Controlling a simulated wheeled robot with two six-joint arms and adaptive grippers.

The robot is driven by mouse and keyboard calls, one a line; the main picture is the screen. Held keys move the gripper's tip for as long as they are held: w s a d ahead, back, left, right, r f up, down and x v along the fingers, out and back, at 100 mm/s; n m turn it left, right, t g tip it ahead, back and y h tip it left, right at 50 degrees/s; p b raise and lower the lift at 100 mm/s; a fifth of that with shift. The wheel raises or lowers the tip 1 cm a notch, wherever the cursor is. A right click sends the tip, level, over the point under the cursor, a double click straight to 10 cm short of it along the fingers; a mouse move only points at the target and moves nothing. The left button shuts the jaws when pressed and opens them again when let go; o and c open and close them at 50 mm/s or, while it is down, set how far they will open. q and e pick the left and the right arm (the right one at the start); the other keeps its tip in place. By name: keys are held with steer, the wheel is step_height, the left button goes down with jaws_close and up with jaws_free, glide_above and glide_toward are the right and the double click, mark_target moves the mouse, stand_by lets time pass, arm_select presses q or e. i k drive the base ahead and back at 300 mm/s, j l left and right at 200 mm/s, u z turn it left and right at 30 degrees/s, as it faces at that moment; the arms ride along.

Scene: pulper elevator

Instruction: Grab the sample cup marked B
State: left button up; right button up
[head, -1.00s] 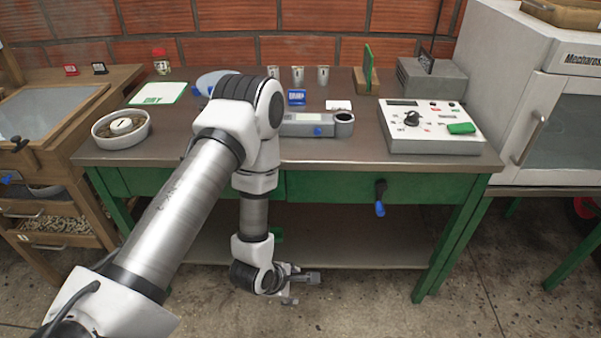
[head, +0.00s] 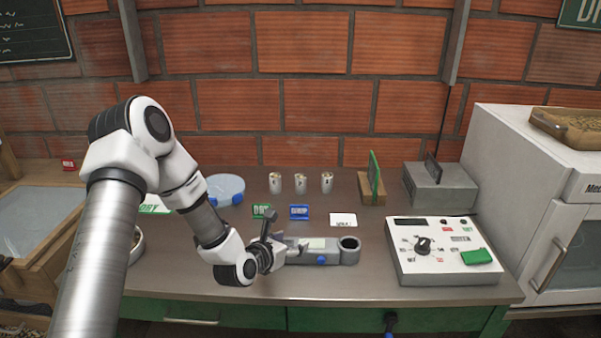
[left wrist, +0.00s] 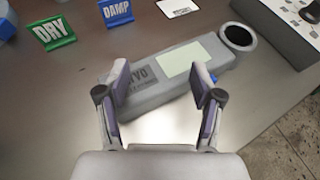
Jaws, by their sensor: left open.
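Three small metallic sample cups stand in a row at the back of the bench in the head view: a left one (head: 275,183), a middle one (head: 300,184) and a right one (head: 327,182). Their letters are too small to read, so I cannot tell which is B. My left gripper (head: 277,238) is open and empty above the front of the bench, nearer than the cups. In the left wrist view its fingers (left wrist: 160,88) are spread over the grey meter (left wrist: 172,78), which has a round well at one end. No cup shows there. My right gripper is not in view.
A control box (head: 440,268) is at right. A blue-grey dish (head: 226,187) is left of the cups.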

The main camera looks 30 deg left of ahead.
mark_target(299, 178)
steer(key=i+j, duration=0.85)
